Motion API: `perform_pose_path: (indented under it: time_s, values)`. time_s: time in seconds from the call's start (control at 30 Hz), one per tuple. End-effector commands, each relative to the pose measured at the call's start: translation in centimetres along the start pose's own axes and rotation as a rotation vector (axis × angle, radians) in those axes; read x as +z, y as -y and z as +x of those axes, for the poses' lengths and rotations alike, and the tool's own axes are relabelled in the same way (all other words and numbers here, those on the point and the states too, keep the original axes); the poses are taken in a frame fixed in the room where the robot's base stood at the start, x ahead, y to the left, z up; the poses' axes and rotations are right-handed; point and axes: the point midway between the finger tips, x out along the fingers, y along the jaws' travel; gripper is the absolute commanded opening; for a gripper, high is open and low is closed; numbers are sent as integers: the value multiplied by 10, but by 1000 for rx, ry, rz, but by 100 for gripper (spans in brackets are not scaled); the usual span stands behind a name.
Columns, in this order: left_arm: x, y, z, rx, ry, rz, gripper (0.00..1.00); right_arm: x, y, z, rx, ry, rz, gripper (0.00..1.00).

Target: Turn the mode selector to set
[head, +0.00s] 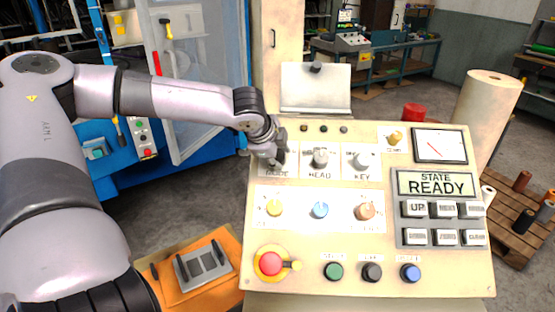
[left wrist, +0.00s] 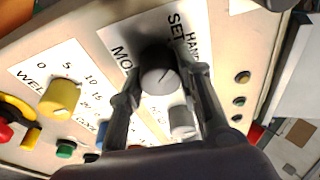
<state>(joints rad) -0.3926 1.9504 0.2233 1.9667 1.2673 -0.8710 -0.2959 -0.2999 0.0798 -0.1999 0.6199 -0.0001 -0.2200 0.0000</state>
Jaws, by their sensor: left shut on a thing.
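The mode selector is a dark grey round knob (left wrist: 160,78) on a white label plate in the left wrist view. The words SET and HAND are printed above it, and part of MODE to its left. A thin pale line on its face slants to the upper right; I cannot tell which word it lines up with. My left gripper (head: 273,158) is shut on this knob, with one finger on each side in the left wrist view. In the head view the gripper mostly hides the knob, above the MODE label (head: 277,174). My right gripper is not in view.
The HEAD knob (head: 320,158) and KEY switch (head: 361,160) sit to the right on the console. Below are yellow (head: 274,208), blue (head: 320,210) and orange (head: 366,211) knobs and a red emergency button (head: 270,263). The display (head: 436,184) reads READY.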

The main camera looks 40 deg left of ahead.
Motion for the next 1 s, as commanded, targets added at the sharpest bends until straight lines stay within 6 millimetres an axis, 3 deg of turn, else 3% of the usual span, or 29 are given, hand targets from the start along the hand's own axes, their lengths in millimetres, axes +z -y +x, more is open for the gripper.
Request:
perform_pose_path:
  time_s: [0.77, 0.8, 1.0]
  values:
    - [0, 0, 0, -23, 1, -105, 4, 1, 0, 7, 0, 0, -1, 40]
    - [0, 0, 0, -23, 1, -105, 33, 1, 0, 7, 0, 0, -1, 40]
    - [0, 0, 0, -23, 1, -104, 47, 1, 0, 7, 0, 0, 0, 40]
